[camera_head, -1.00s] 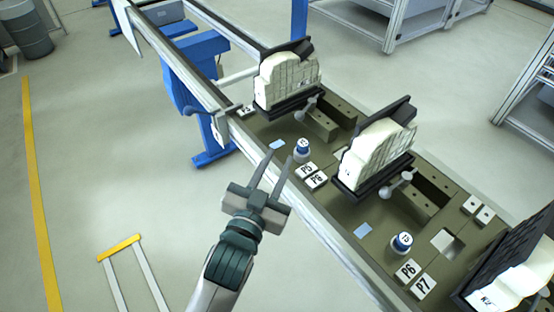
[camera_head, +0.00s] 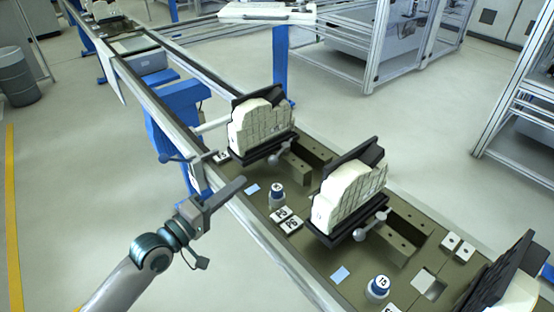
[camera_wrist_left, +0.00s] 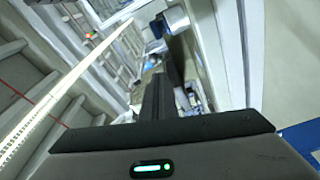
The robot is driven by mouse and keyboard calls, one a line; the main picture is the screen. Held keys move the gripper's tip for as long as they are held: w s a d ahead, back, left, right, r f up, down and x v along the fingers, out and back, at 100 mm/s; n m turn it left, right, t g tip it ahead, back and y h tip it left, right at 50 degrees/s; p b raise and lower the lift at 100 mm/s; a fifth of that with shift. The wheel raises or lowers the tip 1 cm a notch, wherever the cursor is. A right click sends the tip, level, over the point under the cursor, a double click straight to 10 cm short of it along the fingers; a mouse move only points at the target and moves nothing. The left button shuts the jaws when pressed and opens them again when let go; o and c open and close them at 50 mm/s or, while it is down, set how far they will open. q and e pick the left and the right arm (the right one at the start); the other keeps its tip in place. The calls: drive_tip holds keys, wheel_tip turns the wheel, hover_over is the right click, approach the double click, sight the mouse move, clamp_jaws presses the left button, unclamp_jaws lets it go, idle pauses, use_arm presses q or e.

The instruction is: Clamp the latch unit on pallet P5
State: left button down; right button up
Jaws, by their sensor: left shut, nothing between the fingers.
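My left gripper (camera_head: 243,182) is shut and empty, its fingers together and pointing right over the rail's near edge. In the left wrist view the closed dark fingers (camera_wrist_left: 155,100) point away. The farther cream block (camera_head: 262,127) stands in a black holder on the olive deck, with a grey ball-ended lever (camera_head: 285,147) at its base. The nearer cream block (camera_head: 345,195) has a similar lever (camera_head: 361,234). White label plates (camera_head: 285,219) lie between them, too blurred to read surely. I cannot tell whether either lever is clamped. My right gripper is not in view.
Blue-and-white round knobs stand on the deck, one beside the plates (camera_head: 277,196) and one nearer (camera_head: 378,288). Another black holder with a cream block (camera_head: 518,290) is at the lower right. The metal rail (camera_head: 262,235) edges the deck.

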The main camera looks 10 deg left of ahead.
use_arm(q)
drive_tip(key=shift+w+a+r+n, duration=0.45)
drive_tip(key=shift+a+r+n, duration=0.05)
drive_tip(key=shift+n, duration=0.2)
drive_tip(key=shift+p+x, duration=0.35)
drive_tip(key=shift+x, duration=0.55)
drive_tip(key=p, duration=0.2)
approach(282, 149)
drive_tip(key=shift+w+a+r, duration=0.15)
drive_tip(key=shift+w+r, duration=0.1)
drive_tip(key=shift+w, duration=0.3)
drive_tip(key=shift+w+a+r, duration=0.15)
drive_tip(key=shift+w+r, duration=0.05)
drive_tip(key=shift+w, duration=0.35)
drive_tip(key=shift+w+d, duration=0.35)
drive_tip(key=shift+w, duration=0.2)
drive_tip(key=shift+s+d+p, duration=0.1)
drive_tip(key=shift+p, duration=0.2)
